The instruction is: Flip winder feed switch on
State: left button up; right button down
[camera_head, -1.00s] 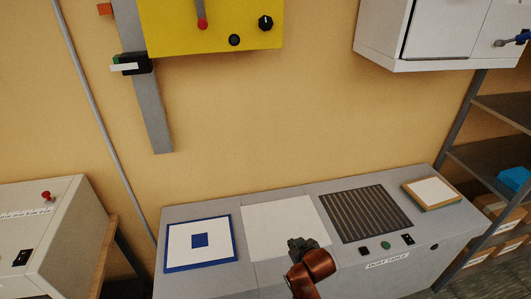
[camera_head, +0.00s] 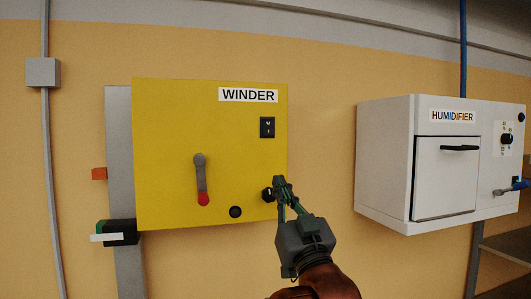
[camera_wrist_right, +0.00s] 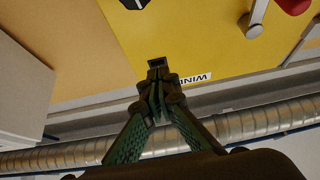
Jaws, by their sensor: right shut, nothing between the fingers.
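The yellow winder box (camera_head: 165,140) hangs on the wall with a WINDER label (camera_head: 248,95) at its top right. Below the label is a small black rocker switch (camera_head: 267,127) in a dark plate. My right gripper (camera_head: 281,181) is shut and empty, pointing up at the box's lower right edge, below the switch and overlapping the black knob (camera_head: 267,195). In the right wrist view the shut fingertips (camera_wrist_right: 157,88) point toward the yellow face, with a dark rectangle, seemingly the switch, just beyond them. I cannot tell whether they touch. My left gripper is out of view.
A grey lever with a red end (camera_head: 203,198) and a dark round button (camera_head: 235,212) are on the box front. A black-and-green part with a white bar (camera_head: 120,233) sticks out at lower left. The white humidifier (camera_head: 385,160) hangs to the right, with bare wall between.

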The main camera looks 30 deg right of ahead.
aim_at(268, 129)
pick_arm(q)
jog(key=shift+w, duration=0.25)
pick_arm(e)
jog(key=shift+m+t+h, duration=0.4)
jog(key=shift+h, duration=0.2)
jog(key=s+r, duration=0.2)
jog(key=r, duration=0.1)
jog(key=s+r, duration=0.1)
jog(key=shift+d+r, duration=0.1)
jog(key=shift+r, duration=0.3)
jog(key=shift+s, duration=0.1)
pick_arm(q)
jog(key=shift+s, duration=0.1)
